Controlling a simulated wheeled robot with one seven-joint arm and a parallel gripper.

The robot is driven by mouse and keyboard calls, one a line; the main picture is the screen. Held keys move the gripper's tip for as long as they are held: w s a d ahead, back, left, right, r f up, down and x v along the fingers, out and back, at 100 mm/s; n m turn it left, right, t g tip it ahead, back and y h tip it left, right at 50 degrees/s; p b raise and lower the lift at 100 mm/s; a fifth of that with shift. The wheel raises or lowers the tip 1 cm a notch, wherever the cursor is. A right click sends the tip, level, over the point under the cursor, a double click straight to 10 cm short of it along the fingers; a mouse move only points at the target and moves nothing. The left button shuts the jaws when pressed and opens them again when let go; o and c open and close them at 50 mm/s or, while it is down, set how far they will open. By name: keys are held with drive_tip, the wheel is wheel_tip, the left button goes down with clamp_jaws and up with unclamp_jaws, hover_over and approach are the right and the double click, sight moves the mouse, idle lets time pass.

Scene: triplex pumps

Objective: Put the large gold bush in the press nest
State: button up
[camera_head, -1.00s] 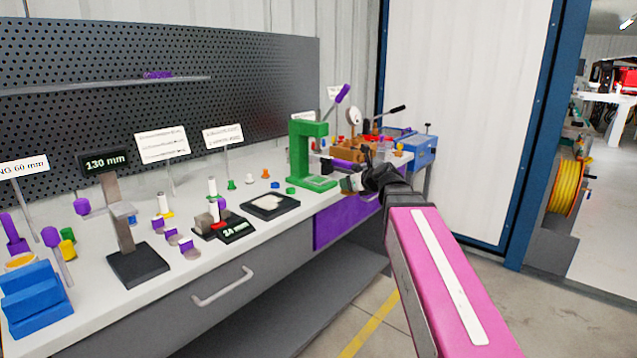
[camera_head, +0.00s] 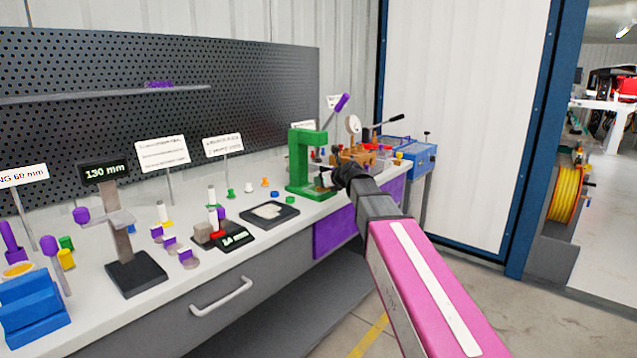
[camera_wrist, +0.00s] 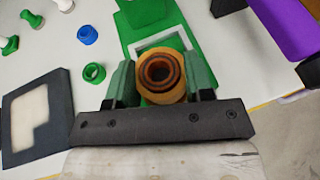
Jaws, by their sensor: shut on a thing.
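My gripper (camera_wrist: 161,82) is shut on the large gold bush (camera_wrist: 160,70) in the wrist view. The bush is a gold ring with a dark, orange-brown bore facing the camera. The green press (camera_head: 305,160) stands on the bench in the head view. Its green base (camera_wrist: 148,22) lies behind and beyond the bush in the wrist view. The bush overlaps the near part of that base in the picture; I cannot tell whether it touches it. The press nest is hidden or cannot be made out. In the head view my gripper (camera_head: 326,178) is beside the press base, and the bush is not clear there.
A black tray with a pale inset (camera_wrist: 35,110) lies left of the press. A green ring (camera_wrist: 94,72), a blue ring (camera_wrist: 88,35) and other small bushes stand on the bench. A purple block (camera_wrist: 285,28) is at the right, near the bench edge.

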drive_tip(key=w+a, duration=0.2)
drive_tip(key=w, duration=0.1)
drive_tip(key=shift+w+a, duration=0.15)
drive_tip(key=shift+a, duration=0.05)
drive_tip(key=shift+d+f, duration=0.1)
drive_tip(key=shift+f, duration=0.65)
drive_tip(key=shift+f, duration=0.1)
drive_tip(key=o, duration=1.1)
drive_tip(key=v, duration=1.2)
